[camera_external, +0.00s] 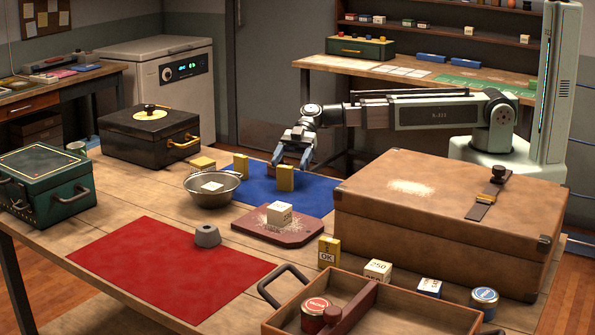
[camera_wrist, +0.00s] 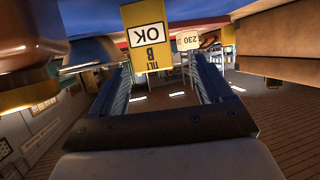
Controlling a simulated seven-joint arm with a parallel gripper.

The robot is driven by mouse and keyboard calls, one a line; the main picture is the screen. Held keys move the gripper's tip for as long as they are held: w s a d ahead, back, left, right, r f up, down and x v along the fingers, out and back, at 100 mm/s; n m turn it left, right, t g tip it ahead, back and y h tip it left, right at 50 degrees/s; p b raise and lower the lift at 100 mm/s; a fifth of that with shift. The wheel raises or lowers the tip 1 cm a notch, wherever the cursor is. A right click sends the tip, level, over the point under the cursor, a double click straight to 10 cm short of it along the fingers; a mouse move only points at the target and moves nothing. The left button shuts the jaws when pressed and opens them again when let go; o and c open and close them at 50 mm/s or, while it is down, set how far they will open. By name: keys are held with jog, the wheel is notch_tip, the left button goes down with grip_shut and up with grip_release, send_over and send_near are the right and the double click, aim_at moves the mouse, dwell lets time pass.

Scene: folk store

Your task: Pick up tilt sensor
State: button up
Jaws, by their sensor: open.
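A yellow block on the blue mat (camera_external: 235,191) stands upright just below my gripper (camera_external: 290,163) in the external view. In the wrist view, a yellow block labelled "TILT B OK" (camera_wrist: 147,38), the tilt sensor, appears upside down just beyond the fingertips. It looks like the yellow block by my gripper (camera_external: 286,179), though its label is not readable there. My gripper also shows in the wrist view (camera_wrist: 160,62), with its blue fingers apart and nothing clearly held. Other yellow blocks stand at the mat's left (camera_external: 241,167) and by the tray, marked OK (camera_external: 328,252).
A metal bowl (camera_external: 212,194) stands left of my gripper. A cutting board (camera_external: 305,233) with a white cube (camera_external: 279,214) is in front. A large brown case (camera_external: 440,235) stands high on the right. A black box (camera_external: 148,137) is at left. The red mat (camera_external: 150,275) is mostly clear.

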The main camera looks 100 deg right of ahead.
aim_at(285, 178)
jog(key=x, duration=0.5)
jog(key=shift+w+d+f, duration=0.15)
jog(key=shift+w+d, duration=0.1)
jog(key=shift+w, duration=0.05)
jog(key=c, duration=1.1)
